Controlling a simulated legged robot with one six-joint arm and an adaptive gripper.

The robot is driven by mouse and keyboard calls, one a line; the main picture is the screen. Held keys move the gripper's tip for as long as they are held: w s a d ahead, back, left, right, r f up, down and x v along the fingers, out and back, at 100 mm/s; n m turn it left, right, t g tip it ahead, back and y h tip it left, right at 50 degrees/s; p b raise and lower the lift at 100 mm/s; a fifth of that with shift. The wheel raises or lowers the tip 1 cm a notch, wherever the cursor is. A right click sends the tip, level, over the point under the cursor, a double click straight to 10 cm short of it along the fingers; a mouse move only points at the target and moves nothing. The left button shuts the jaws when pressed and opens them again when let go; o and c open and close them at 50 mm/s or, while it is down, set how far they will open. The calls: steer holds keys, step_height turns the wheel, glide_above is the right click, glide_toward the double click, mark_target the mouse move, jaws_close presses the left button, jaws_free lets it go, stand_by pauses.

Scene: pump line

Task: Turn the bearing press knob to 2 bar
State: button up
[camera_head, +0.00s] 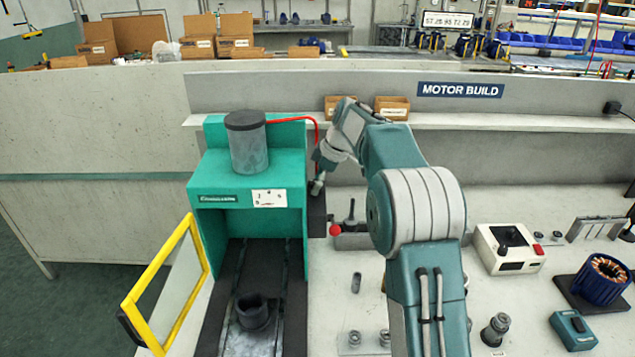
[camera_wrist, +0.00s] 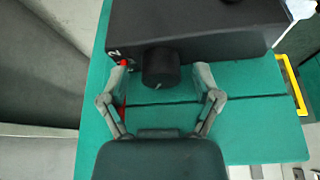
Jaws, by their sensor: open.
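The bearing press (camera_head: 250,165) is a teal frame with a grey cylinder on top, at the left of the bench in the head view. In the wrist view a black box (camera_wrist: 200,30) on the teal press carries a round black knob (camera_wrist: 161,67) with a small light mark on its face. A "2" and a red mark show left of the knob. My gripper (camera_wrist: 162,75) is open, with one finger on each side of the knob and visible gaps to both. In the head view my gripper is by the press's right side and the knob is hidden.
A yellow-framed guard (camera_head: 168,285) stands open at the press's left front. A red hose (camera_head: 300,118) runs from the press top to its right side. A red-ball lever (camera_head: 336,230) stands right of the press. A white control box (camera_head: 508,248) sits farther right.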

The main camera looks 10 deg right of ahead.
jaws_close()
steer(key=shift+m+t, duration=0.5)
steer(key=shift+m, duration=1)
jaws_free()
steer(key=shift+h, duration=0.3)
